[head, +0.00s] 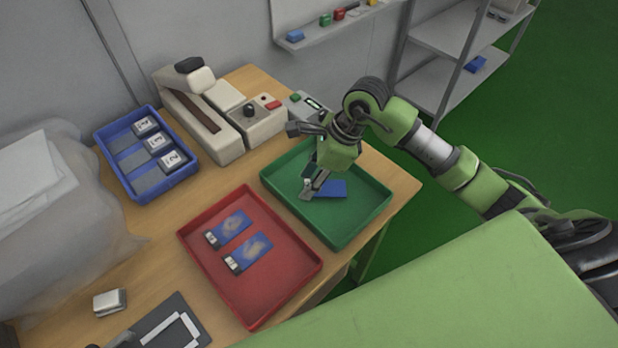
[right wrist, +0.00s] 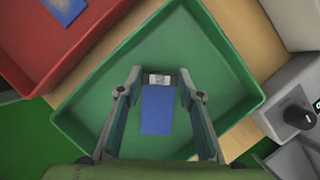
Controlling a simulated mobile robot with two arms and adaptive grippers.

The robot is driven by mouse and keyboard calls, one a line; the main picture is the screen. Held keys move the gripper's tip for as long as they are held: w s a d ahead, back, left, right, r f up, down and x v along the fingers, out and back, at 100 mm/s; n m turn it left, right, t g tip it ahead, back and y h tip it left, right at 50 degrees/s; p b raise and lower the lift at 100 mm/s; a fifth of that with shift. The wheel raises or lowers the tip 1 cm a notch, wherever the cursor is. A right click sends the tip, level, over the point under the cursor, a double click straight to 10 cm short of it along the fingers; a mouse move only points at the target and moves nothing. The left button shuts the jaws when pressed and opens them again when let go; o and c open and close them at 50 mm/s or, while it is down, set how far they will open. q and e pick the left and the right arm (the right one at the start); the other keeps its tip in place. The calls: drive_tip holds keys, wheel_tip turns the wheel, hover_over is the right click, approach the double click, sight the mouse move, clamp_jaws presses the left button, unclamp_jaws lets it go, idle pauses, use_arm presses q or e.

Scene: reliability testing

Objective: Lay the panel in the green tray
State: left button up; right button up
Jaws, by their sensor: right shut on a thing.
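The panel (head: 332,189) is a small blue rectangle with a light grey end piece. It is inside the green tray (head: 345,226), near the tray's middle. In the right wrist view the panel (right wrist: 157,112) shows between the two fingers, with its grey end at the fingertips. My right gripper (head: 311,190) is shut on the panel's grey end, low over the floor of the green tray (right wrist: 92,110). I cannot tell whether the panel touches the tray floor. My left gripper is not in view.
A red tray (head: 291,284) with two blue, stained panels stands beside the green tray. A blue bin (head: 118,177) with several grey panels is at the left. A beige machine (head: 241,128) stands behind. A white block (head: 109,302) lies near the front left.

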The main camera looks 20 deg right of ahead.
drive_tip(key=shift+f, duration=0.3)
drive_tip(key=shift+f, duration=0.2)
drive_tip(key=o, duration=0.8)
drive_tip(key=shift+o, duration=1)
drive_tip(key=shift+r, duration=0.15)
